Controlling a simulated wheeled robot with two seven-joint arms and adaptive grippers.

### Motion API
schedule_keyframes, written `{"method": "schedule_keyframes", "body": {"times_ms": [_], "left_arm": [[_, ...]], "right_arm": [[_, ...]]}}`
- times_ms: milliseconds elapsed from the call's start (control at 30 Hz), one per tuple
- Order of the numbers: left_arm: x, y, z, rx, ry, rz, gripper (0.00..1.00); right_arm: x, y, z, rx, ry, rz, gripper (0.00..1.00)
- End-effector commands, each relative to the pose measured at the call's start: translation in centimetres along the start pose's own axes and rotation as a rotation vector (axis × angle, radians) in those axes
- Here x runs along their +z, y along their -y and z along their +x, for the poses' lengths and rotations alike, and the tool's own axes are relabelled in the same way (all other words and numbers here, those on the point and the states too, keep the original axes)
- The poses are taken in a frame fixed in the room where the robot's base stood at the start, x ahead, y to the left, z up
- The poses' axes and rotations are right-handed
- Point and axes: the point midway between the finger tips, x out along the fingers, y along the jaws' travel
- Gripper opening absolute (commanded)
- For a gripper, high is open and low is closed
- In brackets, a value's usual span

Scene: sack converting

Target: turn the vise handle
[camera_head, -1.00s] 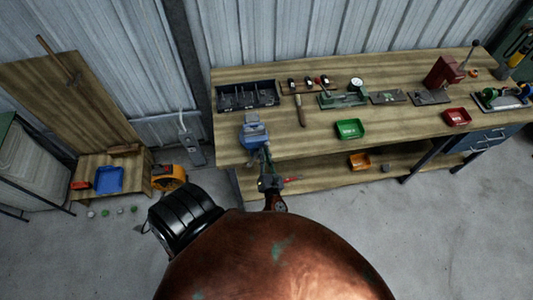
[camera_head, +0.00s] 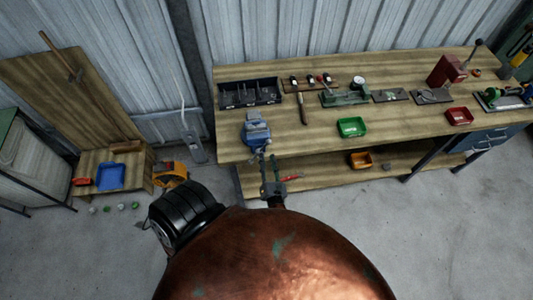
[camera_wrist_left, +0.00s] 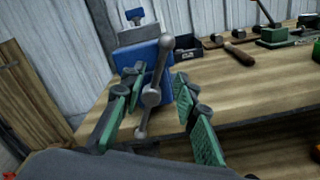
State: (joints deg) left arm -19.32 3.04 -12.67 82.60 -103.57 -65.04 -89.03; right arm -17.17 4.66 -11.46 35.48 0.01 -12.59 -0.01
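The blue vise (camera_head: 256,131) is fixed at the front left edge of the workbench. In the left wrist view the vise (camera_wrist_left: 135,55) shows close up, with its grey handle bar (camera_wrist_left: 153,88) standing nearly upright, slightly tilted, a ball at each end. My left gripper (camera_head: 267,160) is just in front of the vise. In the left wrist view its green-padded fingers (camera_wrist_left: 157,98) are spread, one on each side of the handle. I see a gap on the right; contact on the left I cannot tell. My right gripper is not in view.
The wooden workbench (camera_head: 311,138) carries a black bin (camera_head: 250,93), a green tray (camera_head: 352,127), a red tray (camera_head: 459,116) and several tools. An orange tray (camera_head: 360,160) sits on the lower shelf. Bare floor (camera_head: 340,212) lies in front.

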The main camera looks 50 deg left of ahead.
Motion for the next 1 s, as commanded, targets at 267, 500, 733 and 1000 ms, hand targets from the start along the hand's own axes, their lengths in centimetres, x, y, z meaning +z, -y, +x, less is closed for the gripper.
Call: {"method": "schedule_keyframes", "body": {"times_ms": [267, 500, 733, 1000], "left_arm": [[-0.1, 0.0, -5.6, -0.001, -0.003, 0.0, 0.28], [0.0, 0.0, -7.6, 0.0, -0.001, 0.0, 0.28], [0.0, 0.0, -7.7, 0.0, -0.001, 0.0, 0.28], [-0.1, 0.0, -7.7, 0.0, -0.001, 0.0, 0.28]], "right_arm": [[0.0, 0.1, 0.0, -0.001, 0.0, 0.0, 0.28], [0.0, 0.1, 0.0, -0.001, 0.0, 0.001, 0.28], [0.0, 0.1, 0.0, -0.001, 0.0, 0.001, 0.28], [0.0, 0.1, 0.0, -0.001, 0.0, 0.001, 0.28]]}}
